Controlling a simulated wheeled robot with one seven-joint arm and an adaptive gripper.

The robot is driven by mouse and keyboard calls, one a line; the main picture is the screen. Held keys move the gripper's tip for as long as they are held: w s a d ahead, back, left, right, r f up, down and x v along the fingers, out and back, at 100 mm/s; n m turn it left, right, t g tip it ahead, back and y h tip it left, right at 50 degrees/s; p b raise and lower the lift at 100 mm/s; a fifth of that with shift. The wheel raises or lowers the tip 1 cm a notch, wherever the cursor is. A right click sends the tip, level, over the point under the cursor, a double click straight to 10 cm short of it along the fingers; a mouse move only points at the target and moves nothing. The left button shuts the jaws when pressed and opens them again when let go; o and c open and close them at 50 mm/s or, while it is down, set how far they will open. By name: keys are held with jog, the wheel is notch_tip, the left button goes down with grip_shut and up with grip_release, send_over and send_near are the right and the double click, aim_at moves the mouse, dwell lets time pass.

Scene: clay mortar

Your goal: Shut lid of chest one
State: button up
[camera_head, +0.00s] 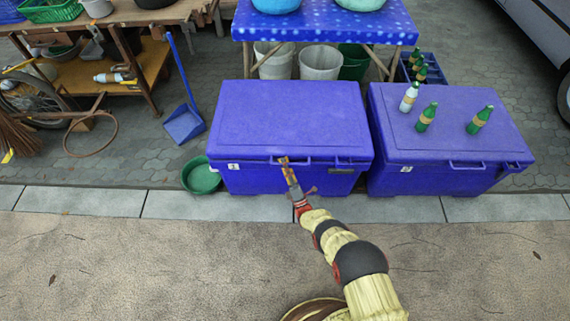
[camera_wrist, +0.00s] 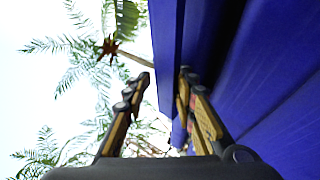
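Two blue chests stand side by side: the left chest (camera_head: 262,181) and the right chest (camera_head: 432,183). Each has a small white label whose number I cannot read. The left chest's lid (camera_head: 290,115) lies over its top; from above I cannot tell whether it is fully shut. My gripper (camera_head: 284,162) is at the front edge of this lid, beside the handle. In the wrist view my gripper (camera_wrist: 165,78) has its fingers apart, with a blue edge (camera_wrist: 165,45) running between or just beyond them. A dark gap shows right of that edge. Contact is unclear.
Several bottles (camera_head: 426,117) stand on the right chest's lid (camera_head: 450,145). A green basin (camera_head: 201,177) and blue dustpan (camera_head: 185,125) are left of the left chest. A blue-covered table (camera_head: 325,22) stands behind. The paving in front is clear.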

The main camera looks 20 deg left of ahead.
jog(key=shift+w+d+r, duration=0.1)
jog(key=shift+w+r, duration=0.2)
jog(key=shift+r, duration=0.05)
jog(key=shift+s+d+f, duration=0.1)
jog(key=shift+d+f, duration=0.05)
jog(key=v, duration=1.2)
jog(key=shift+a+f, duration=0.2)
